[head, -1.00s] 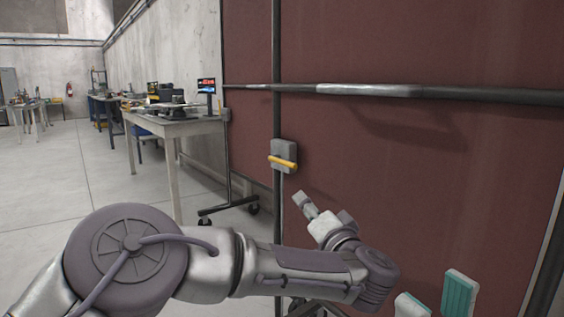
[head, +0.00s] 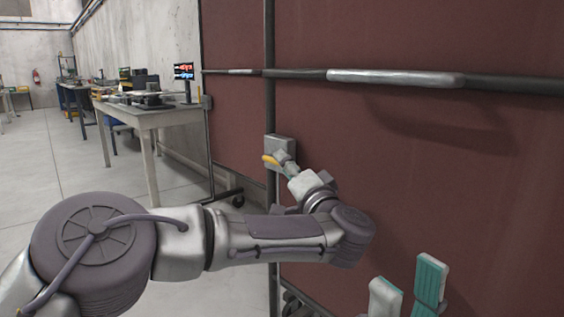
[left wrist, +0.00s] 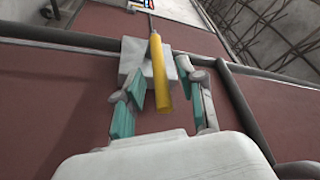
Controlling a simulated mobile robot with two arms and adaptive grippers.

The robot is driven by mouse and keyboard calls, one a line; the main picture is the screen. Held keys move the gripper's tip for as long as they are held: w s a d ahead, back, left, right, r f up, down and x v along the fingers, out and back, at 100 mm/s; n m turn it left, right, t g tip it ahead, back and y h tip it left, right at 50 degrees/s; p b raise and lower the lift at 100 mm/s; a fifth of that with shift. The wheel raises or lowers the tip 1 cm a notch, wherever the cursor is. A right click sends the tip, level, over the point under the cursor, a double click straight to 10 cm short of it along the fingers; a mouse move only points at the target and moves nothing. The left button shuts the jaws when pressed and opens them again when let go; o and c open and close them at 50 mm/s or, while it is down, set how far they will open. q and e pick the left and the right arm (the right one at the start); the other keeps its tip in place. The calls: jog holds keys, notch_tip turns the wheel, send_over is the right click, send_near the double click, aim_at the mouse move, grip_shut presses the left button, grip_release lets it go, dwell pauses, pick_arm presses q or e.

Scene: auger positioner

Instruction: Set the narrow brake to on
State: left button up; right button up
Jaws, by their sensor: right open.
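A grey box (head: 274,146) with a yellow lever (head: 269,159) is mounted on a dark upright post, and I take it to be the brake. In the left wrist view the lever (left wrist: 157,75) sticks out from the box (left wrist: 131,60) towards the camera. My left gripper (head: 283,162) is at the box and hides part of the lever in the head view. In the left wrist view its teal-padded fingers (left wrist: 163,98) stand apart on either side of the lever. I cannot tell whether either touches it. My right gripper (head: 408,287) is open and empty at the lower right.
A large dark red panel (head: 400,150) fills the right side, crossed by a dark rail (head: 300,74). A worktable (head: 150,115) with a screen (head: 184,72) stands behind on the left. The grey floor (head: 50,175) at the left is open. A wheeled foot (head: 238,200) shows beneath the panel.

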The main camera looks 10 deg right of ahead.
pick_arm(q)
jog(key=shift+r, duration=0.1)
grip_shut()
dwell(0.4)
